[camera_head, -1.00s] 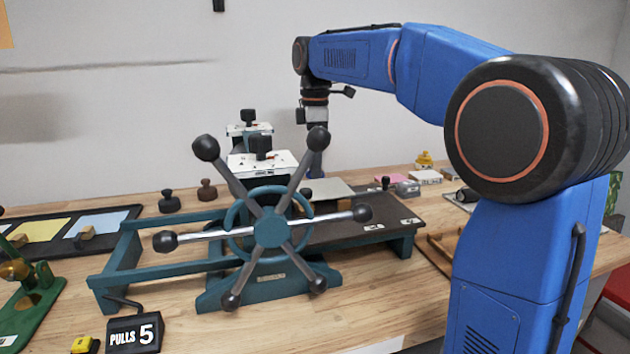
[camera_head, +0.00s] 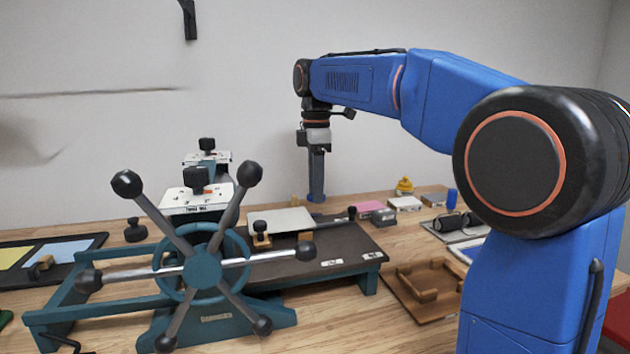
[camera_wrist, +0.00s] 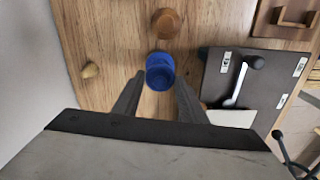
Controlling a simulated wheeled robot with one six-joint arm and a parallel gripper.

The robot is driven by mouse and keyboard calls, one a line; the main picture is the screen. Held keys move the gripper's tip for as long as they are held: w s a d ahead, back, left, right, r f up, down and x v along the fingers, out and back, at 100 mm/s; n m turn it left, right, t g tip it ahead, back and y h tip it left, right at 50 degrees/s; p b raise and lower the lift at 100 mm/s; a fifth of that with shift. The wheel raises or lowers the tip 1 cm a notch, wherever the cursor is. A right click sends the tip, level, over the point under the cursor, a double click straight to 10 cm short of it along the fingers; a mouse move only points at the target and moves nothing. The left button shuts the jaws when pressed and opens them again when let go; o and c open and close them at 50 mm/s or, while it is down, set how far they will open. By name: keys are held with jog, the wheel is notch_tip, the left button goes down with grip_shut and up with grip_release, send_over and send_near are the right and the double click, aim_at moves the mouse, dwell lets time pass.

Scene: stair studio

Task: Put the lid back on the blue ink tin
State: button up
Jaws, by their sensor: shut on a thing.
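My gripper (camera_head: 316,190) points straight down behind the press, low over the bench. In the wrist view its two fingers (camera_wrist: 161,80) stand either side of a round blue piece, which I take to be the blue lid (camera_wrist: 160,72).
The teal press with its spoked wheel (camera_head: 204,264) and dark bed (camera_head: 345,255) stands in front of my gripper. In the wrist view a brown round object (camera_wrist: 166,22) is just beyond the lid. A small blue cylinder (camera_head: 451,196) and yellow object (camera_head: 404,186) stand right.

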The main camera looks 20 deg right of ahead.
jog(key=shift+f, duration=2.1)
jog(key=shift+f, duration=0.15)
dwell(0.6)
jog(key=o, duration=1.1)
jog(key=shift+o, duration=0.6)
jog(key=o, duration=0.4)
jog(key=shift+c, duration=0.2)
jog(key=shift+r, duration=3.5)
